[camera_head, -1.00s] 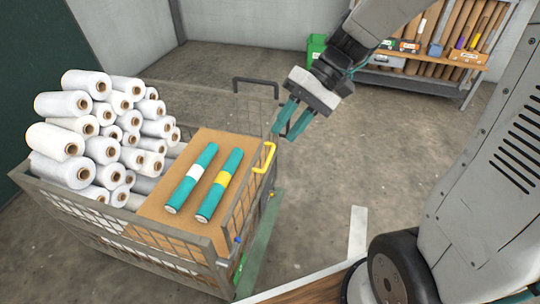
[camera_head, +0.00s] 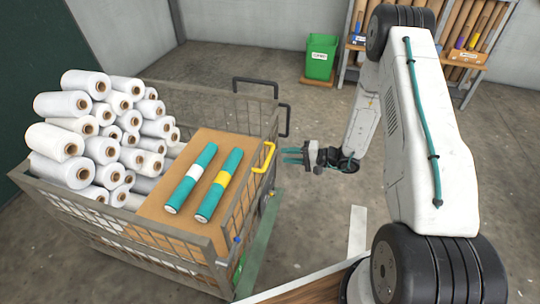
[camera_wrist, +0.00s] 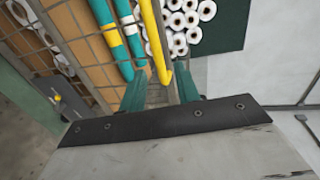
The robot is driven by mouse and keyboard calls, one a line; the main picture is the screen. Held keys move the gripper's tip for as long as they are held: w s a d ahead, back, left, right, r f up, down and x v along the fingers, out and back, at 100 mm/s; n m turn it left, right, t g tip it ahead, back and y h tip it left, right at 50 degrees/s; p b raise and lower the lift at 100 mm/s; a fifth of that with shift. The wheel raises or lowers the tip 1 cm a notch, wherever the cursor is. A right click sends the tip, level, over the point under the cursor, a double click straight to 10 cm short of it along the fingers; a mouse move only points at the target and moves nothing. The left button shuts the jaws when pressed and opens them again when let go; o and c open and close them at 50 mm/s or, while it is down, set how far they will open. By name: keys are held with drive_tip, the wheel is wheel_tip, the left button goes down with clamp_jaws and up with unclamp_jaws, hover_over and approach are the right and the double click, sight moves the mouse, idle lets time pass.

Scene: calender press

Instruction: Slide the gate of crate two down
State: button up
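A wire-mesh crate (camera_head: 190,240) stands on the left, full of white rolls. Its gate side (camera_head: 252,196), on the right, is raised and carries a yellow handle (camera_head: 263,158) at the top. No crate number is readable. My gripper (camera_head: 284,156) is level just right of the handle, its teal fingers pointing left toward it. In the wrist view my fingers (camera_wrist: 161,90) are apart, and the yellow handle (camera_wrist: 155,40) lines up with the space between them. I cannot tell whether the handle is between the tips or just beyond them; nothing is gripped.
A brown board (camera_head: 160,206) in the crate carries two teal rolls, one with a white band (camera_head: 195,171) and one with a yellow band (camera_head: 222,180). Dark push handles (camera_head: 285,121) stick out behind the gate. A green bin (camera_head: 320,57) and shelf (camera_head: 462,62) stand behind. Floor is open between.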

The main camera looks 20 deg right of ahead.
sight(270, 153)
drive_tip(key=x, duration=0.7)
drive_tip(key=shift+w+a+f, duration=0.2)
drive_tip(key=shift+a, duration=0.1)
drive_tip(key=shift+c, duration=0.3)
clamp_jaws()
